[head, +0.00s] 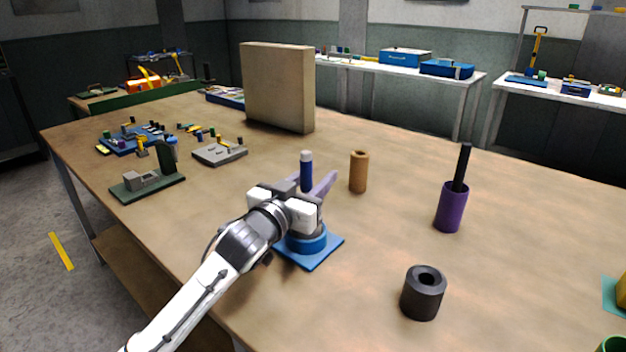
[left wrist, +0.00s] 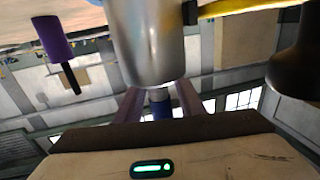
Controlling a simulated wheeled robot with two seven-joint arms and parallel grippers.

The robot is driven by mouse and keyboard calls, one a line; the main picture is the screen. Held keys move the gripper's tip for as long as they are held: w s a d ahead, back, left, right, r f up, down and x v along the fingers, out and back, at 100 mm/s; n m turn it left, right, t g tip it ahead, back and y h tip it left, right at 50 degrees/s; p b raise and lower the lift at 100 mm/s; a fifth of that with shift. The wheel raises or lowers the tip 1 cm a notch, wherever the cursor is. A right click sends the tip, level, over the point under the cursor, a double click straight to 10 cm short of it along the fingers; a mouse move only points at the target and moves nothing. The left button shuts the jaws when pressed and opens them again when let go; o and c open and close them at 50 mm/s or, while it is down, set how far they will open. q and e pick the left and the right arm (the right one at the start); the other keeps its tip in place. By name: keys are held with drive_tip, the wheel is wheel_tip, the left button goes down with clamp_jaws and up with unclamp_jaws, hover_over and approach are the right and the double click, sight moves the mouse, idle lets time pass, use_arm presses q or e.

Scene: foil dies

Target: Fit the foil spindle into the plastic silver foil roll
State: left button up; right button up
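The silver foil roll stands on a blue base (head: 322,251) in the head view, mostly hidden behind my left gripper. It is large in the left wrist view, a silver cylinder (left wrist: 150,45). The foil spindle (head: 306,174), blue with a pale tip, stands upright in line with the roll; it also shows in the left wrist view (left wrist: 160,107). My left gripper (head: 311,184) has its fingers on either side of the spindle, apparently with gaps, so it looks open. How deep the spindle sits in the roll is hidden. My right gripper is out of view.
A brown roll (head: 359,173) stands behind my gripper. A purple roll (head: 450,212) with a black rod (head: 462,166) and a black hollow roll (head: 421,297) stand to the right. A green fixture (head: 147,186) and a grey plate (head: 220,154) lie left. The table between the rolls is clear.

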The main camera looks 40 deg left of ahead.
sight(304, 188)
use_arm(q)
drive_tip(key=s, duration=0.3)
drive_tip(key=s+d, duration=0.1)
drive_tip(key=s, duration=0.6)
drive_tip(key=shift+s+d+b, duration=0.15)
drive_tip(key=shift+s+b, duration=0.15)
drive_tip(key=shift+s, duration=0.05)
drive_tip(key=shift+s+r, duration=0.15)
drive_tip(key=shift+s, duration=0.45)
